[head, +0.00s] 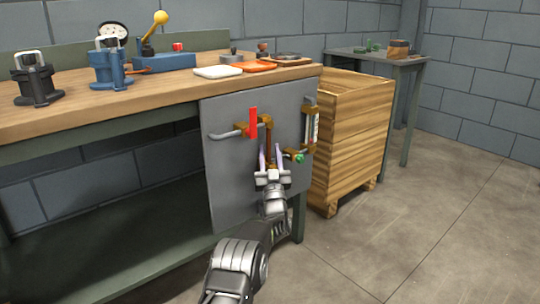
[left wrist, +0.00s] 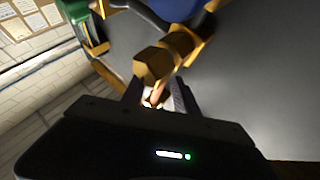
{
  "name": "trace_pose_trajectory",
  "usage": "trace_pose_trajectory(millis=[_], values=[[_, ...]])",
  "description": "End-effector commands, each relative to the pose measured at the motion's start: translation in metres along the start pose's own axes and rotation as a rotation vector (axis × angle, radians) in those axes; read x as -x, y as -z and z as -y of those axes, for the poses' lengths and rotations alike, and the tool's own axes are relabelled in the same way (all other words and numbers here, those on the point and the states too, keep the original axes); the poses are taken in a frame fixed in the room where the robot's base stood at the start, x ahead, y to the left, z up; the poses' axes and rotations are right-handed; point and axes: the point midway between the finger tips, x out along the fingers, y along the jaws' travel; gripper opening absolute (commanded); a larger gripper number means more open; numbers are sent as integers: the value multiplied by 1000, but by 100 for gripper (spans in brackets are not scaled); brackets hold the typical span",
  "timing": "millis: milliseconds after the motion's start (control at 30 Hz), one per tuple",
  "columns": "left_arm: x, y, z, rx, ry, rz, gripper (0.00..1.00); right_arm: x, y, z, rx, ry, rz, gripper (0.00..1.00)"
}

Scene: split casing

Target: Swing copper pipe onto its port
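A grey panel (head: 228,170) hangs at the end of the workbench. A copper pipe (head: 268,145) runs down it from a brass fitting beside a red lever (head: 253,122). A brass port (head: 293,155) with a green part sits to the lower right of the pipe. My left gripper (head: 270,152) is at the pipe's lower part, one finger on either side; whether they press on it I cannot tell. In the left wrist view a brass hex nut (left wrist: 154,62) is just beyond the fingers, with copper (left wrist: 152,97) between them. My right gripper is not in view.
A grey bent pipe (head: 225,134) and a gauge tube (head: 315,125) flank the copper pipe. A wooden crate (head: 350,140) stands close right of the panel. The workbench top (head: 150,95) holds pumps and trays. The floor in front is clear.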

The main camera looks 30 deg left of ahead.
Motion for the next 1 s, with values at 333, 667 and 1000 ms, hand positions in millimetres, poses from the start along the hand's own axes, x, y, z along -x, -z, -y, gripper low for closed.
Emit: trace_pose_trajectory(millis=[333, 667, 1000], values=[[24, 2, 0, -1, -1, 3, 36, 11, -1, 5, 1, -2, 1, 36], [72, -8, -7, 0, -13, 15, 36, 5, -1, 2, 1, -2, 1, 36], [78, -1, -1, 1, -1, 1, 36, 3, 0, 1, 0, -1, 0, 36]])
